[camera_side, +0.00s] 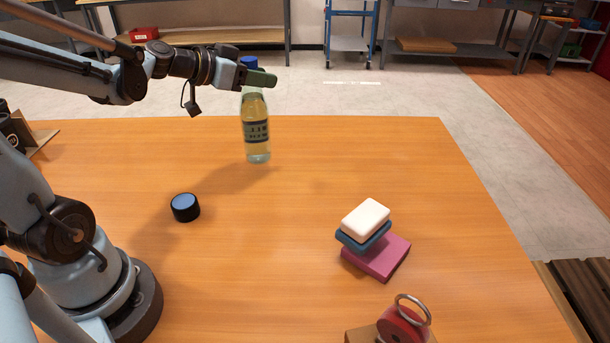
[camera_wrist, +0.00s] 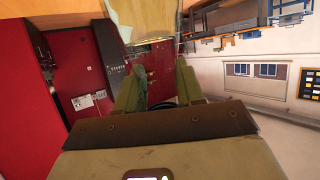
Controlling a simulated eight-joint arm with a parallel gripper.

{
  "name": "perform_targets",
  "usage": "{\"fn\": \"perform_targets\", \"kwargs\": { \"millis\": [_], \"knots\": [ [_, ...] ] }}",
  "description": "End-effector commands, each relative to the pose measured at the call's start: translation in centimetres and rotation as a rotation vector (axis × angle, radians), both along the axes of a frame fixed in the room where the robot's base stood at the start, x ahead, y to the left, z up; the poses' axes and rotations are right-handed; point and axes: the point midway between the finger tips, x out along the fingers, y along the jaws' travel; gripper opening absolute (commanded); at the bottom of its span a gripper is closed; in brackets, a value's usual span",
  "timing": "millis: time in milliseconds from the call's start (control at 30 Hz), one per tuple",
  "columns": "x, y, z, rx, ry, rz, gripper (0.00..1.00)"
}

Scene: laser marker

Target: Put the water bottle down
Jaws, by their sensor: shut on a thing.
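The water bottle (camera_side: 256,128) is clear with pale yellow contents, a dark label and a blue cap (camera_side: 249,62). It hangs upright over the far part of the wooden table (camera_side: 330,150). My gripper (camera_side: 258,79) is shut on its neck, just below the cap. I cannot tell from the side view whether the base touches the table. In the wrist view the two green fingers of my gripper (camera_wrist: 158,80) show, with a pale yellowish part of the bottle (camera_wrist: 152,20) at the top edge.
A black round piece with a blue top (camera_side: 185,207) lies left of the bottle. A white soap-like block (camera_side: 365,218) rests on a blue dish (camera_side: 363,240) and a pink block (camera_side: 385,262). A red round item with a ring (camera_side: 402,325) stands at the front. The table right of the bottle is clear.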

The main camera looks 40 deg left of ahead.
Motion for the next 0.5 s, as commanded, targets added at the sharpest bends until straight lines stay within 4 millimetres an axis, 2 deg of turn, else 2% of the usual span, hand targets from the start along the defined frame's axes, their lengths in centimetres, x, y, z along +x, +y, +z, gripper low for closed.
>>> {"fn": "perform_targets", "kwargs": {
  "millis": [233, 500],
  "knots": [
    [0.2, 0.4, -0.8, -0.003, -0.003, 0.002, 0.0],
    [0.2, 0.4, -3.3, -0.003, -0.002, 0.002, 0.0]
  ]
}}
